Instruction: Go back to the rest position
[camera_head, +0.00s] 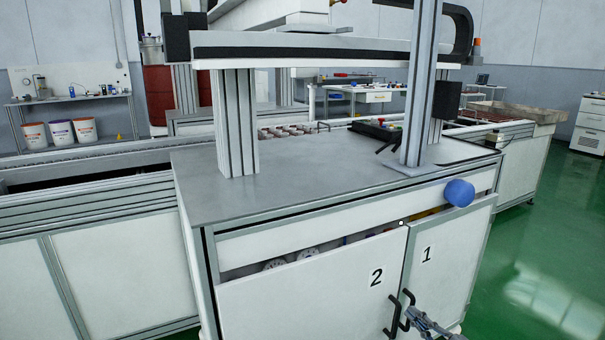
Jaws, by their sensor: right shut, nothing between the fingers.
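My right gripper (416,316) shows at the bottom edge, right of centre, with its fingers shut and nothing between them. It is in front of the cabinet doors, close to the black handle (404,312) of door 1. I cannot tell whether it touches the handle. Cabinet door 2 (310,295) and cabinet door 1 (445,255) are white, each with a black number. A gap above the doors shows round white parts (307,255) inside. My left gripper is out of view.
A grey worktop (320,170) with upright metal posts (235,120) stands above the doors. Conveyor rails (90,205) run off to the left. Open green floor (545,240) lies to the right. White buckets (60,132) stand on a back-left shelf.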

